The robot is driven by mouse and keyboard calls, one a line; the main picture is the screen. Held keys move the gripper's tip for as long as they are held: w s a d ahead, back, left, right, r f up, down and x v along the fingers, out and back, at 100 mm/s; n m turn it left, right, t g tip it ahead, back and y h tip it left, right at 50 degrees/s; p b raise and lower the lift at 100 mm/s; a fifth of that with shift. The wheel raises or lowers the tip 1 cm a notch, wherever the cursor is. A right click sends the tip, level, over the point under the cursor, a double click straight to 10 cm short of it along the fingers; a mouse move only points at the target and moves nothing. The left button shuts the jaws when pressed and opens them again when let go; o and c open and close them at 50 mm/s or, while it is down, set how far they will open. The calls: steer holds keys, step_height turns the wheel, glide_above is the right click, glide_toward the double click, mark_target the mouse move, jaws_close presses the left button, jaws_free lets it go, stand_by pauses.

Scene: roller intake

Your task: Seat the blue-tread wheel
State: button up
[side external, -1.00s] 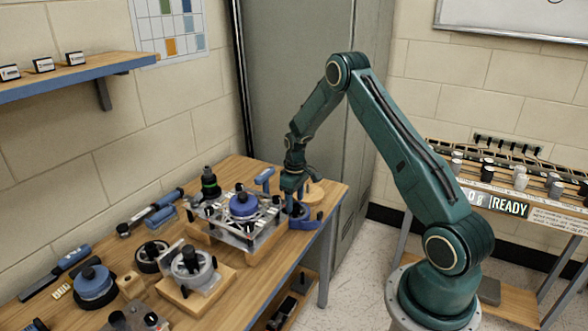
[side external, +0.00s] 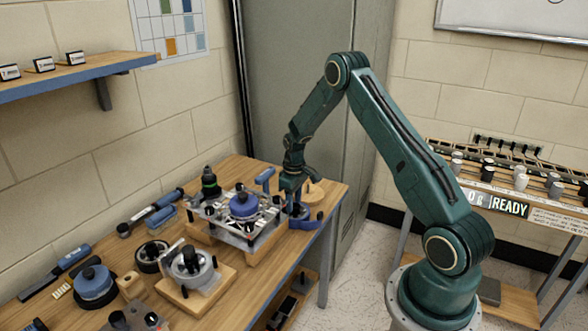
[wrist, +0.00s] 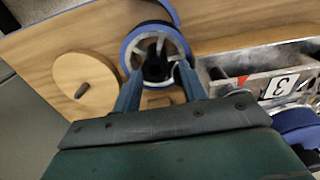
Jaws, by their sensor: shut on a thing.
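A wheel with a blue tread and pale spokes (wrist: 155,46) is at the top middle of the wrist view. My gripper (wrist: 158,74) is shut on it near its dark hub. In the side view my gripper (side external: 292,193) points down at the right end of the bench, and the wheel is mostly hidden there. A blue curved holder (side external: 306,224) lies close by the wheel. A metal frame (side external: 262,230) stands to the left, with another blue wheel (side external: 243,204) on it. That wheel shows partly at the right edge of the wrist view (wrist: 300,124).
A round wooden disc (wrist: 84,80) lies beside the held wheel. A grey wheel (side external: 192,270) sits on a wooden block at the front. A dark bottle (side external: 209,184) stands behind the frame.

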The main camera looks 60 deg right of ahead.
steer(key=shift+s+d+f, duration=0.1)
steer(key=shift+s+f, duration=0.2)
steer(key=shift+f, duration=0.2)
steer(key=shift+r, duration=0.3)
jaws_close()
steer(key=shift+d+r, duration=0.1)
steer(key=shift+r, duration=0.05)
steer(key=r, duration=0.3)
steer(key=shift+w+r, duration=0.2)
steer(key=shift+r, duration=0.15)
steer(key=shift+r, duration=0.1)
